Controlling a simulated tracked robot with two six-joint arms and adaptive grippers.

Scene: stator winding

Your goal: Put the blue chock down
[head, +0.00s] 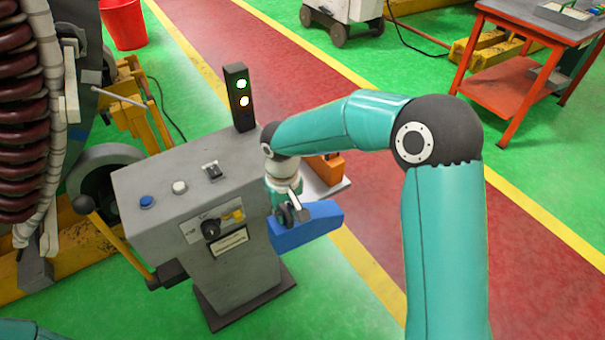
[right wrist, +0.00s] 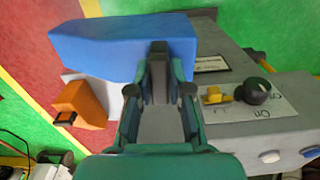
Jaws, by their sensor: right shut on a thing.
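The blue chock (head: 310,228) is a long wedge-shaped block. It hangs off the right side of the grey control box in the head view and fills the upper left of the right wrist view (right wrist: 120,47). My right gripper (head: 291,213) is shut on it near one end; in the wrist view the gripper (right wrist: 160,75) points at the chock's edge. The chock looks held in the air beside the box. Whether it touches the box I cannot tell. My left gripper does not show in the head view.
The grey control box (head: 205,190) has buttons, a knob and a signal light post (head: 239,97). An orange object (head: 327,168) rests on a pale plate behind the chock. A large coil machine (head: 25,110) stands at left. An orange-legged table (head: 530,75) stands at far right, with open floor between.

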